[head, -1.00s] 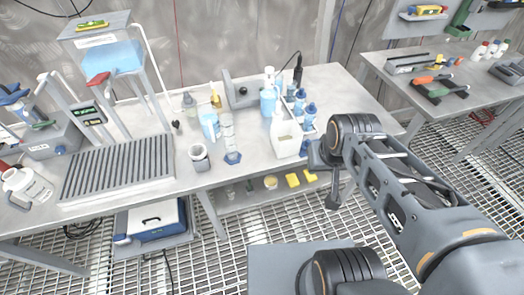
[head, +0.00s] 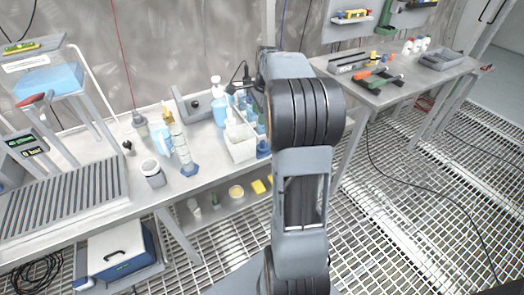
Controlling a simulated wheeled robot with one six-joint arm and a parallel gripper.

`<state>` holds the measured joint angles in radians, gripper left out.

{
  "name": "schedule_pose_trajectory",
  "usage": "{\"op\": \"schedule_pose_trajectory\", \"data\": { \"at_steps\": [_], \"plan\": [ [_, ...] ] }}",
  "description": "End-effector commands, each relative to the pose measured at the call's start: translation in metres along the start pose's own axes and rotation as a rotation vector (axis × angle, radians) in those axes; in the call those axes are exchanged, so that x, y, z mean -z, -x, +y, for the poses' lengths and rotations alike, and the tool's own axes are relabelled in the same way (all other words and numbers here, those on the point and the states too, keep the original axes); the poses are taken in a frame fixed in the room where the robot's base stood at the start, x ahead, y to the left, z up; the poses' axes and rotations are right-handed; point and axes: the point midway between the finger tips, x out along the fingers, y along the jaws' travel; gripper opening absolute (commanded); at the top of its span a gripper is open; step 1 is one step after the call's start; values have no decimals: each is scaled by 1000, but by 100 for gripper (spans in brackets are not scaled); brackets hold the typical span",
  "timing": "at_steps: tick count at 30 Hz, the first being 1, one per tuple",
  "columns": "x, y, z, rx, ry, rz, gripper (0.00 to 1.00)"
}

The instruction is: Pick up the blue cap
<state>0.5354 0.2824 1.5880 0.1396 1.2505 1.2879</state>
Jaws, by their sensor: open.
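In the head view, several small bottles with blue tops (head: 262,128) stand in a rack on the main bench, just right of a white open container (head: 240,142). My arm covers part of this group, and I cannot single out one loose blue cap. A light-blue bottle with a white pump top (head: 218,103) stands behind the white container. My arm rises in front of the bench's right end, with its far end close to the bottles. My gripper is hidden behind my own arm links, so its jaws do not show.
Left of the white container stand a measuring cylinder on a blue foot (head: 187,165) and a grey-white cup (head: 153,175). A slatted grey rack (head: 60,195) fills the bench's left. A second bench (head: 395,92) at right holds tools. Grated floor (head: 420,190) lies open between.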

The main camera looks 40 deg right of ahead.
Motion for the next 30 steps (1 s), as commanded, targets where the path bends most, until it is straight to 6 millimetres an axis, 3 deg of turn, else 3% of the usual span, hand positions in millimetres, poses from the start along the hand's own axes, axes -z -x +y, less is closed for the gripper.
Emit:
{"op": "schedule_pose_trajectory", "data": {
  "at_steps": [3,7,18,26,30],
  "plan": [
    [24,-12,-12,-16,-151,-14,51],
    [34,-29,-16,-26,-225,-21,51],
    [34,-88,-15,-25,-236,-22,51],
    [34,-102,-15,-23,-235,-21,51],
    [34,-120,-12,-26,-235,-21,51]
  ]
}}
